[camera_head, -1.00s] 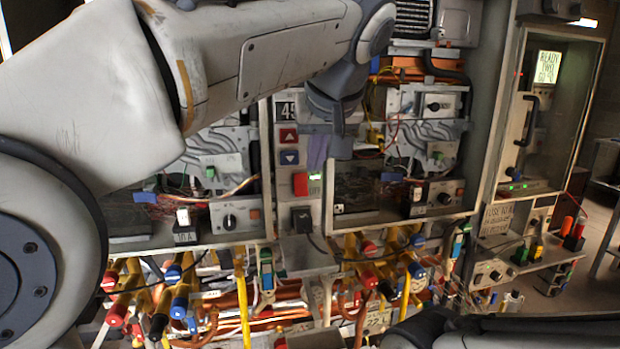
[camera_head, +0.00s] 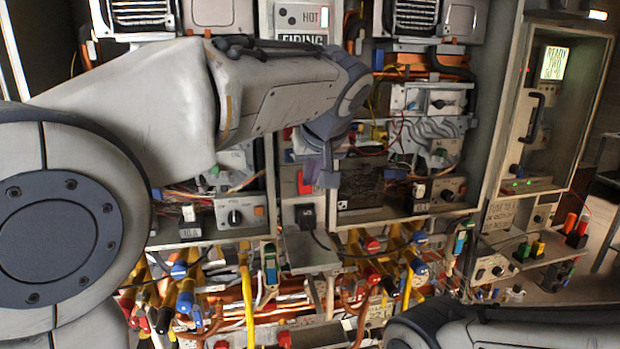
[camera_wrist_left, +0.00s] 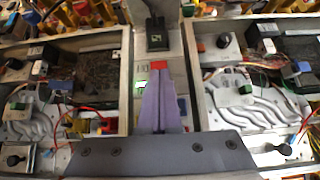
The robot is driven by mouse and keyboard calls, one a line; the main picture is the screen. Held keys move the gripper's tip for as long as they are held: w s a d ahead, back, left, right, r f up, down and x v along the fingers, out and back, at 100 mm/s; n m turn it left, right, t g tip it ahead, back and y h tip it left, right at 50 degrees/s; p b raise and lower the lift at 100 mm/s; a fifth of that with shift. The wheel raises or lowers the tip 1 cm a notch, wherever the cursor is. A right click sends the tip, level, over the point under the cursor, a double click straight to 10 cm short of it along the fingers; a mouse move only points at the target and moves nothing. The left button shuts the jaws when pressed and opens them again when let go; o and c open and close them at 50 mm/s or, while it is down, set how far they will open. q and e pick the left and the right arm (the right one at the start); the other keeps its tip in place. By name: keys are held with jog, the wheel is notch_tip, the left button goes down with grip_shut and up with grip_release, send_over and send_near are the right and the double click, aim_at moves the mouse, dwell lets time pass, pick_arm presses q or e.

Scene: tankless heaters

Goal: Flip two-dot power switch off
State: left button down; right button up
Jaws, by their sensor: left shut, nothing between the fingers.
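A red rocker switch (camera_head: 304,183) sits on the narrow centre panel between two open heater bays. It also shows in the left wrist view (camera_wrist_left: 159,65), just past my fingertips. My left gripper (camera_head: 314,171) is shut and empty. Its purple fingers (camera_wrist_left: 160,76) lie in front of the panel with their tips at the switch; contact cannot be told. The fingers hide part of the panel. My right gripper is not in view.
A black plug (camera_head: 306,215) with a cable is below the switch. Heater bays with wires and knobs (camera_head: 234,217) flank the panel. Yellow and copper pipes with coloured valves (camera_head: 245,300) run below. A glass-fronted cabinet (camera_head: 567,110) stands at right.

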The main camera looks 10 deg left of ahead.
aim_at(304, 188)
pick_arm(q)
jog(key=x, duration=0.1)
jog(key=p+x, duration=0.1)
jog(key=x, duration=0.1)
jog(key=w+r+p+x, duration=0.1)
jog(key=x, duration=0.1)
jog(key=shift+w+a+f, duration=0.15)
jog(key=shift+a+f, duration=0.05)
jog(key=shift+f, duration=0.05)
jog(key=f+b, duration=0.1)
jog(key=b, duration=0.2)
jog(key=shift+f+t+b, duration=0.1)
jog(key=shift+t+b, duration=0.2)
jog(key=shift+w+r, duration=0.15)
jog(key=shift+r, duration=0.25)
